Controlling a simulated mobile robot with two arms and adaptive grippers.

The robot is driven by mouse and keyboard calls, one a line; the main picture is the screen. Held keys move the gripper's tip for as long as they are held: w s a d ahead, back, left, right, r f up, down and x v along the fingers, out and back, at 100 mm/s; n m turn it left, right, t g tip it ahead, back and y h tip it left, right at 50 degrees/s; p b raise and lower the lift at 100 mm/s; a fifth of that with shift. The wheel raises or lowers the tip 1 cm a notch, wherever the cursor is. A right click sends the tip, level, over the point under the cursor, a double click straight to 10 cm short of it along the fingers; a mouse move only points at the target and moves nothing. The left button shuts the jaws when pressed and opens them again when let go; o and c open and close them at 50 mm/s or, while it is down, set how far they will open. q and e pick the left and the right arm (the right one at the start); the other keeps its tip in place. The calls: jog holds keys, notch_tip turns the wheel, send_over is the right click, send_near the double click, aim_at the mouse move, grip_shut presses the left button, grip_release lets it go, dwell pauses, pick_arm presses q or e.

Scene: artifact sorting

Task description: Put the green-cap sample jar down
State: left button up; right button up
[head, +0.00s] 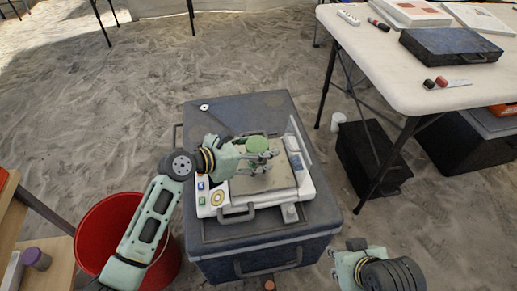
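The green-cap sample jar (257,144) is above the flat plate of a white instrument (209,208), which stands on a large dark case. Only its green cap shows clearly; my fingers hide its body. My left gripper (267,160) reaches in from the left over the plate, its fingers around the jar below the cap, and appears shut on it. I cannot tell whether the jar's base touches the plate. My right gripper (345,262) is low at the bottom right, apart from the case, its fingers too unclear to read.
The dark case (200,262) has a small round piece at its back left. The instrument has a raised clear panel (300,143) on its right. A red bucket (97,222) stands at left. A white table (400,75) with boxes stands at right. Open sand surrounds them.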

aim_at(248, 151)
dwell(0.3)
pick_arm(q)
jog(key=shift+s+a+r, duration=0.1)
jog(key=shift+a+r, duration=0.1)
jog(key=shift+r, duration=0.05)
jog(key=p+v, duration=0.1)
jog(key=v, duration=0.2)
jog(key=p+v, duration=0.2)
jog(key=v, duration=0.3)
jog(key=shift+s+a+r, duration=0.15)
jog(key=shift+s+a, duration=0.05)
jog(key=v, duration=0.3)
pick_arm(e)
jog(key=shift+s+d+f+g, duration=0.3)
jog(key=shift+s+f+g, duration=0.4)
jog(key=shift+s+f, duration=0.1)
